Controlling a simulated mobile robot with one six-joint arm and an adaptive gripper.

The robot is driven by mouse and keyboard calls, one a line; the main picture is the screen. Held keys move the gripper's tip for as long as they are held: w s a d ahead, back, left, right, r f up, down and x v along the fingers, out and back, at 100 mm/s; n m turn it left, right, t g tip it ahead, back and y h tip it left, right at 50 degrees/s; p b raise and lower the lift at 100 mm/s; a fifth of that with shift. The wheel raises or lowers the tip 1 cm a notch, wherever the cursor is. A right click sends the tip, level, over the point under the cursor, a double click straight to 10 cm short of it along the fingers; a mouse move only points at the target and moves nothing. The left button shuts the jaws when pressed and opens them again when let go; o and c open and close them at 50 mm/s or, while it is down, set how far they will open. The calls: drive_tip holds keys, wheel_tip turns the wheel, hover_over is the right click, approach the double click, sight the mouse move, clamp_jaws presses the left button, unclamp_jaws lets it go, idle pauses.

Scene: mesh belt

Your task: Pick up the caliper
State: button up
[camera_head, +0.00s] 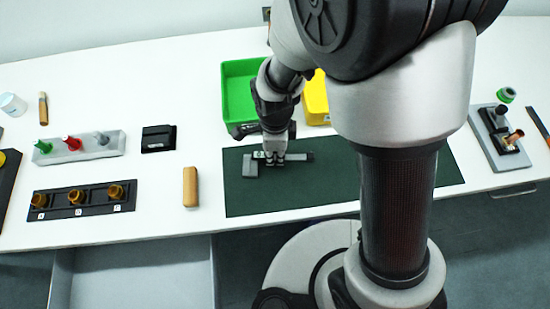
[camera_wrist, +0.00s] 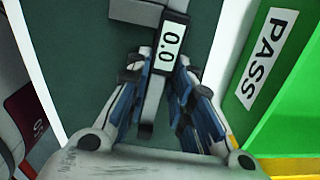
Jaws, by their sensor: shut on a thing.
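The caliper (camera_head: 298,156) is grey with a small display and lies along the dark green mat (camera_head: 330,190). In the wrist view its display (camera_wrist: 168,47) reads 0.0, and its grey jaw end (camera_wrist: 135,12) is at the top. My gripper (camera_head: 276,163) reaches down over the mat at the caliper. In the wrist view my gripper (camera_wrist: 163,105) has its blue-padded fingers on either side of the caliper's body, shut on it just below the display. The fingers hide part of the caliper. I cannot tell whether it is clear of the mat.
A green bin (camera_head: 238,95) marked PASS and a yellow bin (camera_head: 316,100) stand behind the mat. A tan block (camera_head: 190,187), a black box (camera_head: 158,139) and a rack with coloured pieces (camera_head: 95,152) are left. An open drawer (camera_head: 135,275) juts out in front.

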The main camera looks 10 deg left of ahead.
clamp_jaws()
